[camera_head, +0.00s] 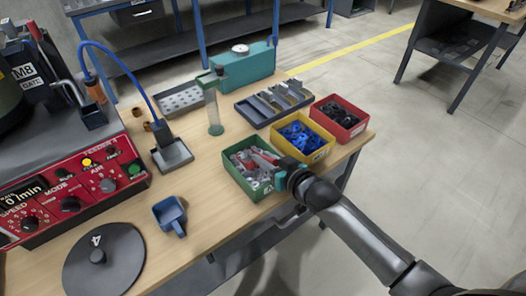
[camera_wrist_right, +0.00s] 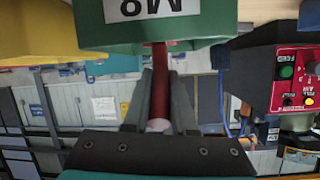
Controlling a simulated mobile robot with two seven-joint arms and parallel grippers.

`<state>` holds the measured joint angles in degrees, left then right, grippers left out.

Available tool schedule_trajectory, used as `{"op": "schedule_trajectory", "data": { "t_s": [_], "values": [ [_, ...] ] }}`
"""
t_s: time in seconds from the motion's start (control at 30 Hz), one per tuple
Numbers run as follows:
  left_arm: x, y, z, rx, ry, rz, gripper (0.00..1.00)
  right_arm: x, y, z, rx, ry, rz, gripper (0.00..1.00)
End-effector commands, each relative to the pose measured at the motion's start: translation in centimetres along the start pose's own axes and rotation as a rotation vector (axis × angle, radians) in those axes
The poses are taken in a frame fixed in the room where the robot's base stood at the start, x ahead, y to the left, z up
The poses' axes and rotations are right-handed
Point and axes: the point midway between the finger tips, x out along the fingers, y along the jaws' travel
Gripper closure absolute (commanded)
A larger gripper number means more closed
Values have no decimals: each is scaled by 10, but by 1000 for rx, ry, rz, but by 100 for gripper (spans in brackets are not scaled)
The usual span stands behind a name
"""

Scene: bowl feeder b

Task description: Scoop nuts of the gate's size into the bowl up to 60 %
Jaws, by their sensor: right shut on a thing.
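The bowl feeder's dark bowl (camera_head: 10,105) is at the left edge, cut off, with an "M8 GATE" tag (camera_head: 24,73) on it. A green bin (camera_head: 240,187) with grey nuts stands at the table's front right edge. It fills the top of the wrist view, where its label reads M8 (camera_wrist_right: 140,8). My right gripper (camera_head: 284,178) is at the bin's right side, shut on a dark red handle (camera_wrist_right: 160,85) that runs to the bin. A red part (camera_head: 262,160) lies over the nuts; its far end is unclear. A blue scoop (camera_head: 170,215) rests on the table. My left gripper is out of view.
A yellow bin (camera_head: 318,155) of blue parts and a red bin (camera_head: 357,130) of black parts stand beyond the green one. A dark lid (camera_head: 75,265) lies at front left, near the red control panel (camera_head: 70,205). Bare tabletop lies around the blue scoop.

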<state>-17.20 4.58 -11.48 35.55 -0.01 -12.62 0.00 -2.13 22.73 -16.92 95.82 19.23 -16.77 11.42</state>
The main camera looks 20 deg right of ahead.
Motion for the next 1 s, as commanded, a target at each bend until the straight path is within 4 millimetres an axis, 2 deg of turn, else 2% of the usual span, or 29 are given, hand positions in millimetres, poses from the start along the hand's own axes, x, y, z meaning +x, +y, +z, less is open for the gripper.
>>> {"op": "schedule_trajectory", "data": {
  "t_s": [0.17,0.67,1.0],
  "values": [
    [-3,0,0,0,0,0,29,-2,-1,-6,-1,5,-1,100],
    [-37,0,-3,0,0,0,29,-19,-9,-52,-1,4,-1,100],
    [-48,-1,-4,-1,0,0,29,-35,-12,-78,3,99,-18,100]
  ]
}}
